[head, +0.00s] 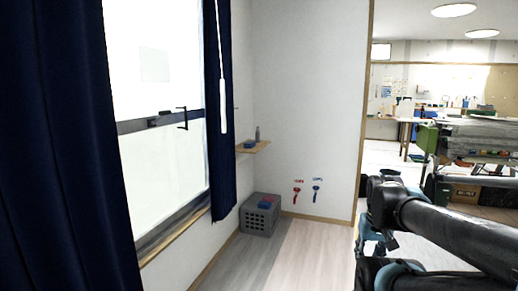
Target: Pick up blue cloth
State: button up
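Several small blue things are in the head view, and I cannot tell for sure which is the blue cloth. My arm comes in from the right edge, well apart from the crate and shelf. My gripper's fingers cannot be made out.
A red item (297,193) and a blue item (317,190) hang low on the white wall. A bottle (257,133) stands on the shelf. Dark blue curtains (65,150) flank the window at left. The wooden floor (300,255) before the crate is clear.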

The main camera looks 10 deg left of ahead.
aim_at(249, 145)
jog(key=z, duration=0.1)
jog(key=i, duration=2.05)
jog(key=u, duration=0.6)
jog(key=i, duration=1.4)
jog(key=u, duration=0.5)
